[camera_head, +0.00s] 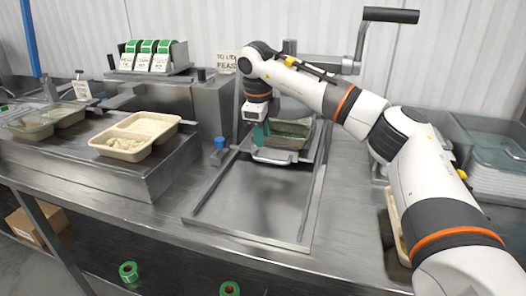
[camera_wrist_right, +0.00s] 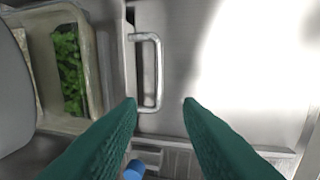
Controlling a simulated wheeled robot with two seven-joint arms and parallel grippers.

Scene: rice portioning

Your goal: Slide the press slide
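The press slide (camera_head: 262,200) is a flat steel plate on rails in the middle of the bench. Its metal handle (camera_head: 273,158) also shows in the right wrist view (camera_wrist_right: 156,75) as a U-shaped bar. A tray with green contents (camera_head: 290,130) sits behind the handle, below the press (camera_head: 318,65). My right gripper (camera_wrist_right: 160,104) has teal fingers spread apart with nothing held. In the wrist view the fingertips lie near one end of the handle; I cannot tell whether they touch it. In the head view the gripper is just behind and left of the handle. My left gripper is out of view.
A two-compartment beige tray (camera_head: 118,143) stands on the left platform, with clear containers (camera_head: 32,127) farther left. A blue knob (camera_head: 219,143) is left of the slide. A black-gripped crank (camera_head: 391,15) rises above the press. Stacked lids (camera_head: 492,165) stand at right. The slide's front is clear.

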